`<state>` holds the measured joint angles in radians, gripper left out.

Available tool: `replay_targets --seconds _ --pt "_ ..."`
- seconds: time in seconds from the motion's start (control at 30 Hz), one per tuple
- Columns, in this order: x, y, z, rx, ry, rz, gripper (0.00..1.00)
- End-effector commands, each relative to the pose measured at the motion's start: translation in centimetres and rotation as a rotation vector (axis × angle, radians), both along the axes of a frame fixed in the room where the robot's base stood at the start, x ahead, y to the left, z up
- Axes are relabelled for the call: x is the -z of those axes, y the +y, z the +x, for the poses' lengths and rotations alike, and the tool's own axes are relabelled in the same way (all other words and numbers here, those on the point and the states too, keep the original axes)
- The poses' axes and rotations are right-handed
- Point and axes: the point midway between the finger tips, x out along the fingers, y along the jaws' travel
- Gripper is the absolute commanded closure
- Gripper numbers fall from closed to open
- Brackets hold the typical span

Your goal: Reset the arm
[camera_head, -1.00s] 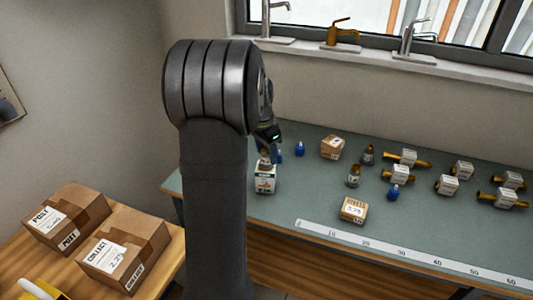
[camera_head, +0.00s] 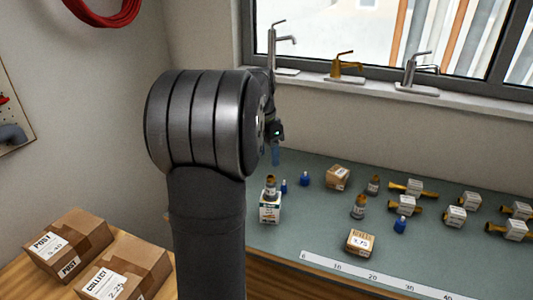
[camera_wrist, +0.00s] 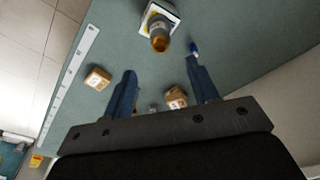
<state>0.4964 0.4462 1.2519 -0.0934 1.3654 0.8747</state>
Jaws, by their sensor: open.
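My gripper (camera_head: 276,155) is partly hidden behind my own arm in the head view, raised above the back left of the green bench (camera_head: 290,240). In the wrist view its two blue fingers (camera_wrist: 163,88) are spread apart with nothing held between them. A white box (camera_head: 270,212) stands on the bench below my gripper, with a small grey bottle with an amber cap (camera_head: 270,187) on it. The bottle also shows in the wrist view (camera_wrist: 159,38), beyond the fingertips and apart from them.
Small cartons (camera_head: 361,243), blue bottles (camera_head: 400,225) and brass fittings with white labels (camera_head: 455,216) stand across the bench. A white ruler strip (camera_head: 365,278) runs along its front. Parcels (camera_head: 68,245) sit on a wooden table at left. Taps (camera_head: 345,66) stand on the windowsill behind.

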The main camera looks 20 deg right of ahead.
Motion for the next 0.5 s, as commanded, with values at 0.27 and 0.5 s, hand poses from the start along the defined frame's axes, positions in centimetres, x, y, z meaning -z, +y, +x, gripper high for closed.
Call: replay_targets --seconds 0.27,0.5 --pt "2.1 -0.2 0.0 0.0 0.003 0.001 0.46" --pt "6.8 -0.8 0.1 0.001 0.004 0.002 0.46"
